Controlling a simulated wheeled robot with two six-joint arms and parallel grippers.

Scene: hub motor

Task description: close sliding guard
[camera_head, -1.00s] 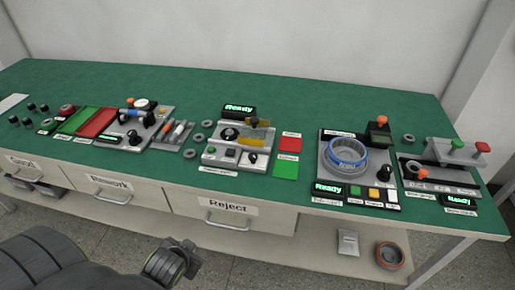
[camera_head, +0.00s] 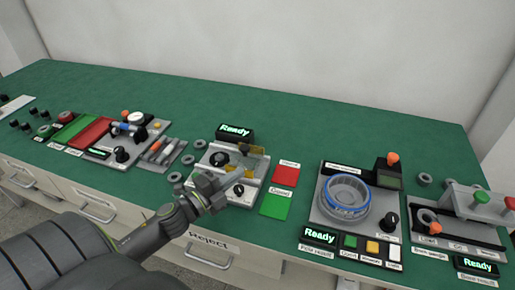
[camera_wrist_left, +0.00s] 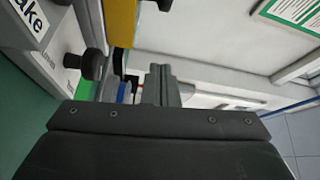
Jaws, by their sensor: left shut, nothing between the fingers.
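The middle station (camera_head: 222,160) is a grey plate with a black knob (camera_head: 220,159). Its amber see-through guard (camera_head: 259,165) is on the right side of the plate. My left gripper (camera_head: 240,183) reaches in from the front left and covers part of the plate's front. It is shut and empty, close to the guard; whether they touch I cannot tell. In the left wrist view the shut fingers (camera_wrist_left: 163,83) are near a yellow bar (camera_wrist_left: 121,22), seemingly part of the guard. My right gripper is not in view.
A green "Ready" display (camera_head: 235,131) stands behind the station. Flat red (camera_head: 286,176) and green (camera_head: 275,205) pads lie to its right. Further right is a fixture with a blue-banded ring (camera_head: 346,196). Small grey rings lie left of the station.

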